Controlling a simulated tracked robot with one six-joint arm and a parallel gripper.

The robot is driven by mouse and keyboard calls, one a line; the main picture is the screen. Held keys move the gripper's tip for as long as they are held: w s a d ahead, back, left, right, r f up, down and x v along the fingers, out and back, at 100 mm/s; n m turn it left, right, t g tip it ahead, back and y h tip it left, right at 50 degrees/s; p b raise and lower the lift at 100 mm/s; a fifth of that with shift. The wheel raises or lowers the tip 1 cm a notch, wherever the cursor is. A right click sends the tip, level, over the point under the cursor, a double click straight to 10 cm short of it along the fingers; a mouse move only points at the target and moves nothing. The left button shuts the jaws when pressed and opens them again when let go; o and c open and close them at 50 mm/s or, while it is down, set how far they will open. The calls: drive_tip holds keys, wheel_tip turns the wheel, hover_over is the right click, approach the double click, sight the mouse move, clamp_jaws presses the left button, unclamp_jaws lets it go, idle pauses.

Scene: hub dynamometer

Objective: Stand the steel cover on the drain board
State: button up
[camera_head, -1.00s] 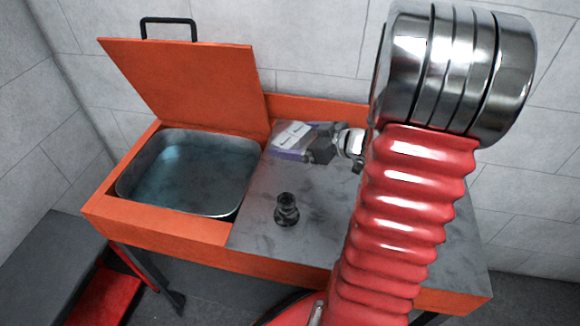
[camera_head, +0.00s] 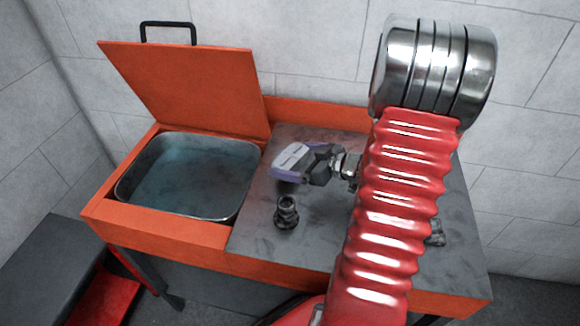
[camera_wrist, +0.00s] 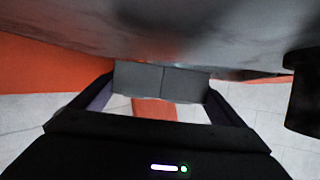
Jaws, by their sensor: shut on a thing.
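My gripper (camera_head: 293,160), with grey pads and purple-edged fingers, hangs low above the grey drain board (camera_head: 330,245) and points left. Its pads show close together in the wrist view (camera_wrist: 163,82), with only a thin line between them. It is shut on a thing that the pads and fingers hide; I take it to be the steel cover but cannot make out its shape. In the wrist view the board's stained grey surface (camera_wrist: 190,30) fills the top, as if upside down.
A dark fitting (camera_head: 286,213) stands upright on the board, just in front of my gripper. A water-filled basin (camera_head: 185,178) with a raised orange lid (camera_head: 185,85) is at left. A small metal part (camera_head: 437,233) shows partly behind my arm. The front middle is clear.

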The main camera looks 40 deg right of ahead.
drive_tip(key=shift+f, duration=1.25)
drive_tip(key=o, duration=1)
drive_tip(key=shift+f, duration=0.1)
drive_tip(key=shift+o, duration=0.2)
drive_tip(key=shift+s+d+r, duration=0.1)
drive_tip(key=shift+s+r, duration=0.15)
drive_tip(key=v, duration=1.1)
drive_tip(key=shift+s, duration=0.25)
